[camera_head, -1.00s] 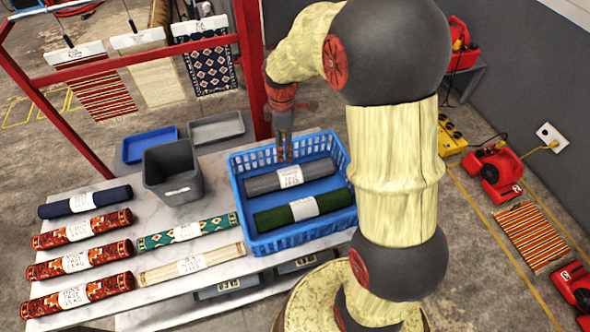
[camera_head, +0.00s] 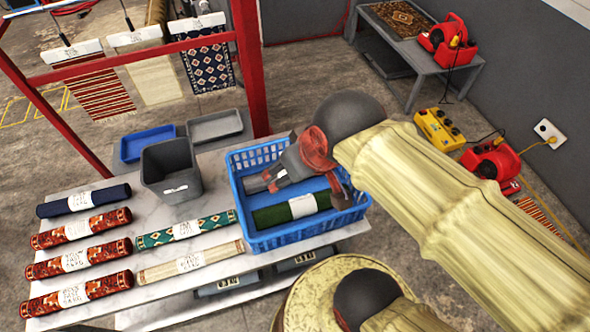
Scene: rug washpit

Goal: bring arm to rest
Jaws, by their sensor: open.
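My arm reaches in from the right, bent down toward the blue basket. My gripper (camera_head: 340,192) shows over the right part of the blue basket (camera_head: 290,239), seen from above and partly hidden by its own wrist. Its jaws are open and I see nothing held in them. I cannot tell how high the gripper is above the rolls.
A dark grey bin (camera_head: 170,170) stands left of the basket on the pale table (camera_head: 212,162). Several rolled rugs, one of them navy (camera_head: 84,201), lie at the left. A red frame (camera_head: 251,70) with hanging rugs stands behind. A grey bench (camera_head: 420,63) is at the back right.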

